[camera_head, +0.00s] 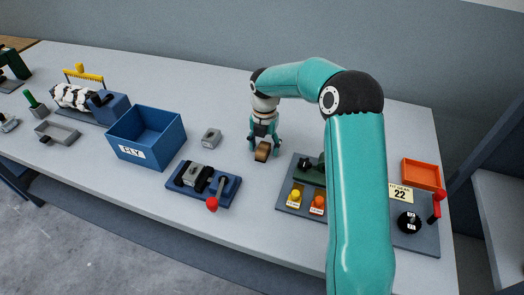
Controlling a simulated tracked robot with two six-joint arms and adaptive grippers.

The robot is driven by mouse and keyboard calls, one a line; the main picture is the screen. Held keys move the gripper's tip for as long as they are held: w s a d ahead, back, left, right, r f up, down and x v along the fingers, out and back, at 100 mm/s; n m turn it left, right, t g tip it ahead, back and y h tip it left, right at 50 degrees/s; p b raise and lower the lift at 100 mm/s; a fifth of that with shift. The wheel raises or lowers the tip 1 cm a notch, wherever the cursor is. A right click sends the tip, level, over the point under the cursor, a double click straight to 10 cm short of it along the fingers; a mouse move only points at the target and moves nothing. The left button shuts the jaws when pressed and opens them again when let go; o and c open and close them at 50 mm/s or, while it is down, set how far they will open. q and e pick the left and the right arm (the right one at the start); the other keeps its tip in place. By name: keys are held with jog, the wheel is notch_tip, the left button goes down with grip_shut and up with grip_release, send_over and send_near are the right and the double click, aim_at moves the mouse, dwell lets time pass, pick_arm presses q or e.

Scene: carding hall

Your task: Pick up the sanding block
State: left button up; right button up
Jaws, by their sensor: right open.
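The sanding block, which I take to be the small brown block (262,152), sits on the grey table in the middle of the head view. My right gripper (265,143) points down over it, with its fingers close about the block's upper part. The gripper is open. I cannot tell whether a finger touches the block. My left gripper is not in view.
A blue bin (147,138) marked FLY and a small grey block (211,138) stand left of the gripper. A blue fixture (204,184) with a red-knobbed lever is in front. A dark board (291,203) with coloured knobs and an orange tray (421,174) lie right.

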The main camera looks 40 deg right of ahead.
aim_at(264, 146)
jog(key=shift+f, duration=0.35)
grip_shut()
jog(key=shift+r, duration=0.15)
notch_tip(264, 146, up, 20)
jog(key=shift+p, duration=0.45)
